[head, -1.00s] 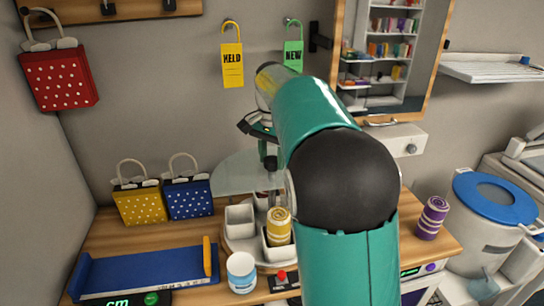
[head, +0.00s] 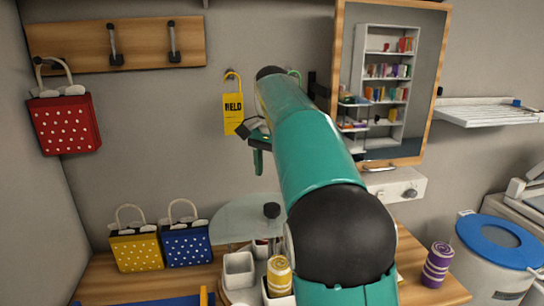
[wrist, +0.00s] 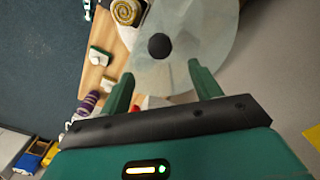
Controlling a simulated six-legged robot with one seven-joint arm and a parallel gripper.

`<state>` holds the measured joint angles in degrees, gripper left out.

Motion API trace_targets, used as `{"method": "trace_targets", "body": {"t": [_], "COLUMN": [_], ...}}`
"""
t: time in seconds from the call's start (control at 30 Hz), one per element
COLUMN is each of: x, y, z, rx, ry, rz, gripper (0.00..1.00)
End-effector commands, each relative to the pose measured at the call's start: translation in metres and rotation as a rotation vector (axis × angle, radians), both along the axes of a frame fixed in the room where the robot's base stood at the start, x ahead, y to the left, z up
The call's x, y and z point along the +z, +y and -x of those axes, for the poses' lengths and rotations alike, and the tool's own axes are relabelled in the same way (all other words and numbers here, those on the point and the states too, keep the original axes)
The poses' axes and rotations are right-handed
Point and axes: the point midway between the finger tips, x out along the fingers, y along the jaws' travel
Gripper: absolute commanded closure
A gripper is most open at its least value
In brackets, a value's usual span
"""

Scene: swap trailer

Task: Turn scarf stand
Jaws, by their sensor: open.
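The scarf stand shows in the head view as a round carousel with white cups (head: 238,268), a yellow-and-white scarf roll (head: 279,276) in a front cup, a clear disc (head: 240,220) and a black knob (head: 271,211) on top. Its lower part is cut off by the frame and partly hidden by my arm. My gripper (head: 258,160) is above the knob, apart from it, with a visible gap. In the wrist view my gripper (wrist: 160,78) is open and empty, its two green fingers spread. The knob (wrist: 159,46) lies beyond the fingertips, between their lines, over the disc (wrist: 195,48).
Yellow (head: 136,250) and blue (head: 187,245) dotted bags stand left of the stand. A red bag (head: 65,124) hangs on the left wall. A yellow tag (head: 233,112) hangs behind my gripper. A mirror (head: 390,80) and a purple roll (head: 437,265) are at right.

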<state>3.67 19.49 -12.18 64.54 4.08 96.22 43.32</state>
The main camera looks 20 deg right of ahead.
Motion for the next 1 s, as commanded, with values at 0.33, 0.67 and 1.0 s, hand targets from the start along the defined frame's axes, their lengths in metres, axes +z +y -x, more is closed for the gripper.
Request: {"method": "trace_targets", "body": {"t": [0.33, 0.67, 1.0], "x": [0.039, 0.039, 0.042], "y": [0.000, 0.000, 0.007], "z": [0.000, 0.000, 0.018], "rx": [0.001, 0.001, 0.063], "ry": [0.000, 0.001, -0.036], "rz": [0.000, 0.001, -0.007], "gripper": [0.37, 0.37, 0.37]}}
